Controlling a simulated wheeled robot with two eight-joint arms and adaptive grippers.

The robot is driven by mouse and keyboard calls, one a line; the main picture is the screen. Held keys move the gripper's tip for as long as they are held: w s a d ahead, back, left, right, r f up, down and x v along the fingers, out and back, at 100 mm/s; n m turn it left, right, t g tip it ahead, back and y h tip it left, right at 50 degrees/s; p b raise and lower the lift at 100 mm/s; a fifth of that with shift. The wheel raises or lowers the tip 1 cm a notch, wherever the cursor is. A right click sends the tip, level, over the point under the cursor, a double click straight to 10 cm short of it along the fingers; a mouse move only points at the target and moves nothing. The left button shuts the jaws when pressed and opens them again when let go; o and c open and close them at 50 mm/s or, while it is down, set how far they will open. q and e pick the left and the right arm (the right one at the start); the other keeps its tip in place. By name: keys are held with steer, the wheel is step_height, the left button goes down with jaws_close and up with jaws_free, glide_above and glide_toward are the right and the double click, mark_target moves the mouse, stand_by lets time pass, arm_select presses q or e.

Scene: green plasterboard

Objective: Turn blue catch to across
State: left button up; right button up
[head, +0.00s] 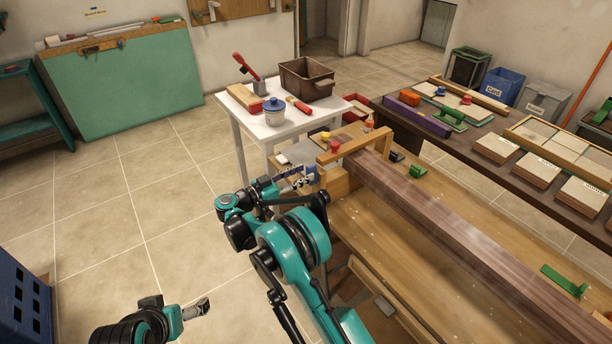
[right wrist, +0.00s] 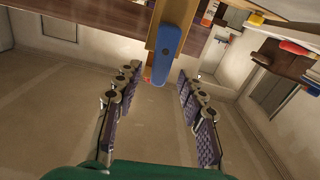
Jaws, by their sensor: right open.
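The blue catch (right wrist: 170,50) is a long rounded bar with a dark pivot, set on a wooden block (right wrist: 152,40). In the right wrist view it runs nearly upright in the picture, slightly tilted. In the head view the catch (head: 311,173) shows as a small blue patch at the near-left end of the bench, partly hidden by my gripper. My right gripper (head: 297,181) is open in front of it. In the right wrist view the catch's lower end appears between the fingertips (right wrist: 158,77); contact cannot be told. My left gripper (head: 197,308) is low over the floor, away from the bench.
A long dark wooden beam (head: 440,225) lies along the workbench (head: 390,250), under a wooden frame (head: 352,146). A white table (head: 256,122) with a brown bin (head: 307,80) and a blue-lidded jar (head: 274,111) stands behind.

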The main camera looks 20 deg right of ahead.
steer(key=shift+x, duration=1.1)
jaws_close()
steer(key=shift+s+m, duration=0.1)
steer(key=shift+m, duration=0.4)
jaws_free()
steer(key=v, duration=1.2)
